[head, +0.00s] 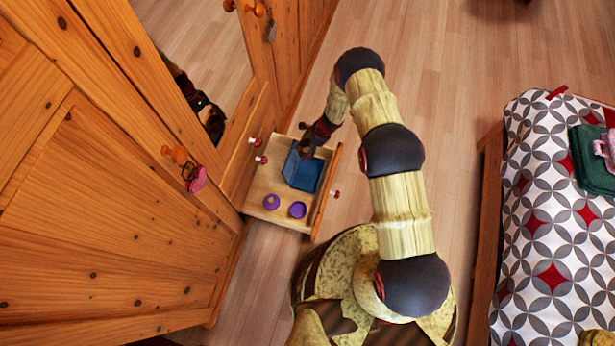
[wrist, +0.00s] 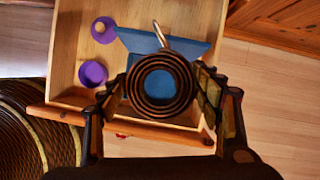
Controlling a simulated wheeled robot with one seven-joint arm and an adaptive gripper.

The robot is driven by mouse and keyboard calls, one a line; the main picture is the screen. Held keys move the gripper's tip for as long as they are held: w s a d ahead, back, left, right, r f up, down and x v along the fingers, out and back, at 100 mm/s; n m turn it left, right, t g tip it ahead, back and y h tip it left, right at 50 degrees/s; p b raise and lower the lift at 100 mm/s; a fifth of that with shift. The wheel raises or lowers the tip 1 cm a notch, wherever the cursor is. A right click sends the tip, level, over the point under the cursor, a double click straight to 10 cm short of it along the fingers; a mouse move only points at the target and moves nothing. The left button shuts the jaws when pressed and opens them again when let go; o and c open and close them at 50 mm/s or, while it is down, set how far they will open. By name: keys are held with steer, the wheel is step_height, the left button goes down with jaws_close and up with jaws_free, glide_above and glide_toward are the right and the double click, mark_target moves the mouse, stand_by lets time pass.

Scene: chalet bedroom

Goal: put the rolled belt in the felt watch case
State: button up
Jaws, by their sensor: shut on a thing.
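The rolled belt (wrist: 187,88) is a brown coil with a metal buckle at its upper edge in the wrist view. My gripper (wrist: 160,90) is shut on it, one finger on each side. The blue felt watch case (head: 304,172) lies in the pulled-out drawer, and its lid looks open. It also shows in the wrist view (wrist: 135,40), partly hidden behind the belt. In the head view my gripper (head: 309,147) is over the far part of the case. The belt is hard to make out there, and its height above the case is unclear.
The wooden drawer (head: 255,213) also holds two purple round containers, one (head: 271,202) beside the other (head: 297,210), near the case. The wardrobe (head: 110,200) stands at left. A bed (head: 545,230) with a green case (head: 592,160) is at right.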

mark_target(308, 175)
steer(key=f+b, duration=0.2)
steer(key=f, duration=0.6)
steer(key=s+d+f+m+b, duration=0.1)
steer(key=f+b, duration=0.2)
steer(key=f, duration=0.5)
steer(key=s+d+f+m+t+b, duration=0.1)
steer(key=f+b, duration=0.2)
steer(key=f, duration=0.5)
steer(key=shift+f, duration=0.1)
steer(key=o, duration=1.4)
